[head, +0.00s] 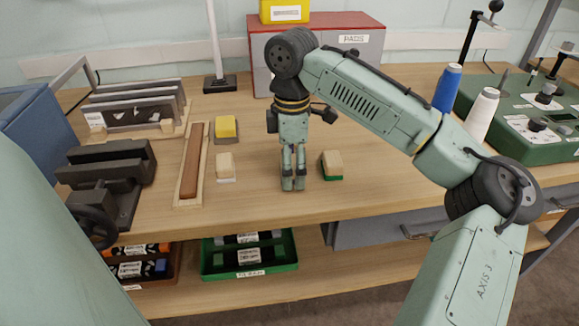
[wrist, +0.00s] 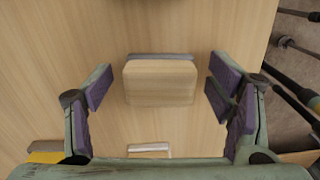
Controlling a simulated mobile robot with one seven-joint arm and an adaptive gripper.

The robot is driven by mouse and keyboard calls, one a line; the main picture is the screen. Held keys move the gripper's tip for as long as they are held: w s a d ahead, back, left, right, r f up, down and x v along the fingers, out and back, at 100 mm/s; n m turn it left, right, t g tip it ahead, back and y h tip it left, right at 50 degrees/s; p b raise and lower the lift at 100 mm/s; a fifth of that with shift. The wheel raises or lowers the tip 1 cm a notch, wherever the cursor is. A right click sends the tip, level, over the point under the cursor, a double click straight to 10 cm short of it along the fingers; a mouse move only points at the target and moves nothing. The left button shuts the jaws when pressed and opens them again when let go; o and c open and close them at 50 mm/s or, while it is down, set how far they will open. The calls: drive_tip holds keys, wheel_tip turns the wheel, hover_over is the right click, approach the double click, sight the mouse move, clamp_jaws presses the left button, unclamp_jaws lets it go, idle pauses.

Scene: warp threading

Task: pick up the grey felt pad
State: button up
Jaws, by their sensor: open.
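The grey felt pad (wrist: 160,81) shows in the wrist view as a pale wooden block with a thin grey strip along its upper edge. It lies on the bench between my fingers, with a gap on both sides. My gripper (head: 293,187) points straight down over the bench in the head view and hides the pad there. In the wrist view my gripper (wrist: 162,100) is open and empty, its purple finger pads left and right of the block.
A white-based block (head: 225,167) and a yellow block (head: 226,127) stand left of my gripper. A green-based block (head: 331,165) stands close on its right. A long brown bar in a wooden tray (head: 178,200) lies further left. Bare bench lies in front.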

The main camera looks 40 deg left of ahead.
drive_tip(key=c, duration=1.2)
drive_tip(key=shift+r, duration=0.1)
drive_tip(key=shift+c, duration=0.2)
drive_tip(key=shift+r, duration=0.55)
wheel_tip(320, 180, up, 2)
drive_tip(key=shift+r+b, duration=0.1)
drive_tip(key=shift+b, duration=0.4)
drive_tip(key=s+d+r+b, duration=0.1)
drive_tip(key=s+d+b, duration=0.1)
drive_tip(key=s+d, duration=0.6)
drive_tip(key=s, duration=0.5)
drive_tip(key=shift+s+d+r+b, duration=0.25)
drive_tip(key=shift+d+r+b, duration=0.05)
drive_tip(key=shift+d+b, duration=0.05)
drive_tip(key=o, duration=0.6)
drive_tip(key=c, duration=0.5)
